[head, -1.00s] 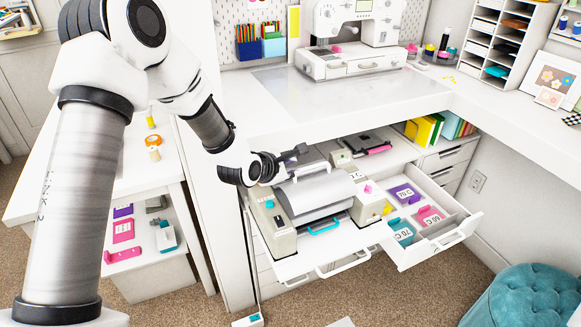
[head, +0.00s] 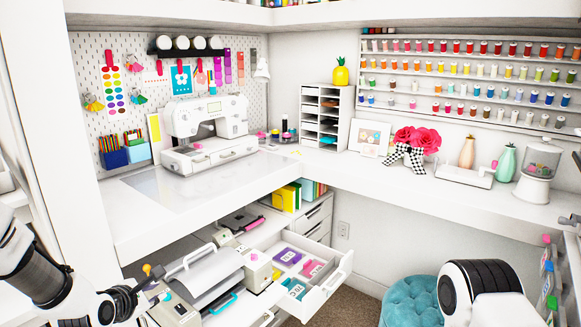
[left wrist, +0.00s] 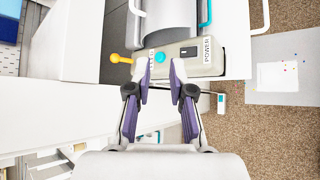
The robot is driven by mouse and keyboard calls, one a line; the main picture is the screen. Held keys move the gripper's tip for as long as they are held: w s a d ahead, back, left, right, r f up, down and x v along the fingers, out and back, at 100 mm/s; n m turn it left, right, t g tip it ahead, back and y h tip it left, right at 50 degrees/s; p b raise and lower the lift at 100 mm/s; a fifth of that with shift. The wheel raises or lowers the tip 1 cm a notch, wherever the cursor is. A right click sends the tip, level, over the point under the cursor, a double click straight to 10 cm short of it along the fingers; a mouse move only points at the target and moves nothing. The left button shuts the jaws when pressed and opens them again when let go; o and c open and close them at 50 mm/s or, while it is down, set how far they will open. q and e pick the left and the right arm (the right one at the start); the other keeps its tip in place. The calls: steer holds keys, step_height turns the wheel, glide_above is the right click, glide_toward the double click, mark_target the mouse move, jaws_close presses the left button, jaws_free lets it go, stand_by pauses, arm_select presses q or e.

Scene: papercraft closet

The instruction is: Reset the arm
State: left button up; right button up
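My left gripper (head: 148,280) is at the lower left in the head view, beside the left end of the grey-and-beige machine (head: 205,270). In the left wrist view my left gripper (left wrist: 161,72) has its two fingers apart with nothing between them. Ahead of the fingers is the machine's end panel (left wrist: 195,58) with a POWER label, a dark switch and a teal button (left wrist: 160,57). A yellow-orange knob (left wrist: 116,58) sticks out beside it. I cannot tell whether a finger touches the panel. My right gripper is not in view.
An open drawer (head: 335,285) with purple, pink and teal packs stands out right of the machine. The white worktop (head: 220,190) above carries a sewing machine (head: 208,135). A teal pouf (head: 410,298) stands on the floor at the lower right.

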arm_select(q)
steer(key=s+d+f+m+g, duration=0.2)
steer(key=s+d+f+g, duration=0.1)
steer(key=s+f, duration=0.75)
steer(key=s+d+f+m+g, duration=0.2)
steer(key=s+f+g, duration=0.2)
steer(key=s+f, duration=0.65)
steer(key=s+f+m+g, duration=0.2)
steer(key=s+f+m, duration=0.1)
steer(key=s+m, duration=0.5)
steer(key=s+d+f+m+g+y, duration=0.1)
steer(key=s+f+m+g, duration=0.1)
steer(key=s+m, duration=0.6)
steer(key=f+m, duration=0.1)
steer(key=m, duration=0.3)
steer(key=shift+s+f+m, duration=0.3)
steer(key=shift+s+m, duration=0.1)
steer(key=shift+d, duration=0.1)
